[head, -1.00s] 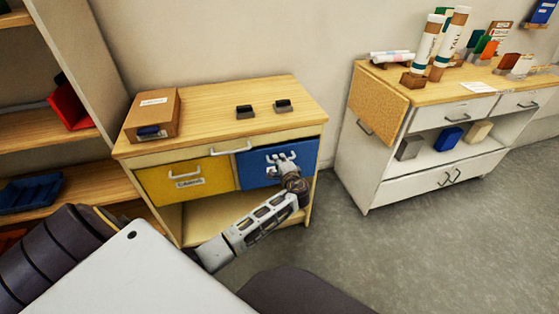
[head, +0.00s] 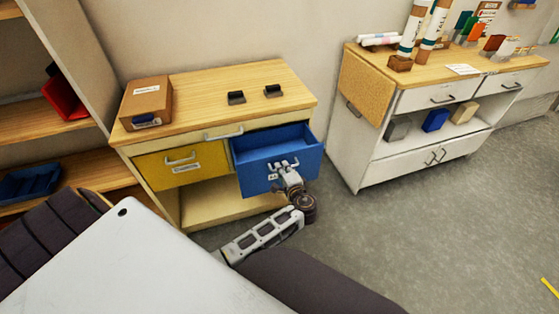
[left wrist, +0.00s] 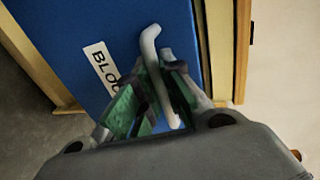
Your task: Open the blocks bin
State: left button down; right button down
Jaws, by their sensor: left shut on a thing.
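The blue blocks bin (head: 305,162) is pulled out from the wooden cabinet (head: 216,105), and its inside shows from above. In the left wrist view its blue front (left wrist: 75,35) carries a white label (left wrist: 101,66) that starts "BLO". My left gripper (head: 285,170) is at the bin's front, shut on the pale handle (left wrist: 156,80). The fingers lie on both sides of the handle in the left wrist view. The part of the bin's front behind the gripper is hidden. My right gripper is not in view.
A yellow bin (head: 160,171) beside the blue one is shut. A cardboard box (head: 146,102) and two dark small blocks stand on the cabinet top. A white cabinet (head: 375,165) stands to the right. Grey floor (head: 375,235) is free in front.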

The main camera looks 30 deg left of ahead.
pick_arm(q)
jog(key=shift+v, duration=0.85)
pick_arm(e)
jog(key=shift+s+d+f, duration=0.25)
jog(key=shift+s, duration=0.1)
pick_arm(q)
jog(key=shift+f, duration=0.25)
jog(key=c, duration=1.5)
grip_release()
jog(key=shift+r, duration=0.15)
